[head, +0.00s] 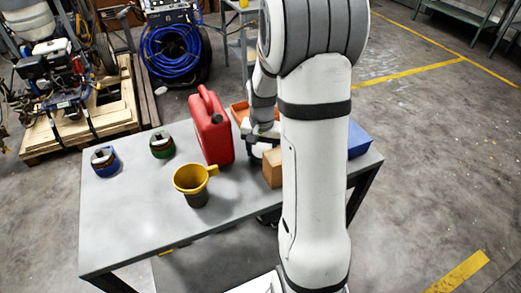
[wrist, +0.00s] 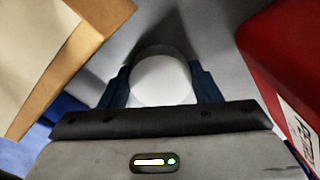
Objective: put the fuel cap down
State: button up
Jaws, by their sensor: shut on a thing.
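A round white thing, which I take to be the fuel cap (wrist: 160,82), sits between the two dark blue fingers of my gripper (wrist: 161,84) in the wrist view. My gripper is shut on its sides. Grey tabletop shows beyond it, with a dark shadow close by; I cannot tell whether the cap touches the table. In the head view my arm hides most of the gripper and I cannot make out the cap. The red fuel can (head: 212,140) stands on the grey table (head: 130,215), left of my gripper; it also shows at the right of the wrist view (wrist: 285,65).
A cardboard box (head: 271,169) and a blue box (head: 358,139) are near my arm. An orange tray (head: 239,111) lies behind. A yellow-rimmed funnel or cup (head: 194,180), a blue-banded item (head: 104,162) and a green-banded item (head: 162,145) stand left. The front-left tabletop is clear.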

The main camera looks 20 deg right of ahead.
jog(key=o, duration=1.2)
jog(key=shift+f, duration=0.1)
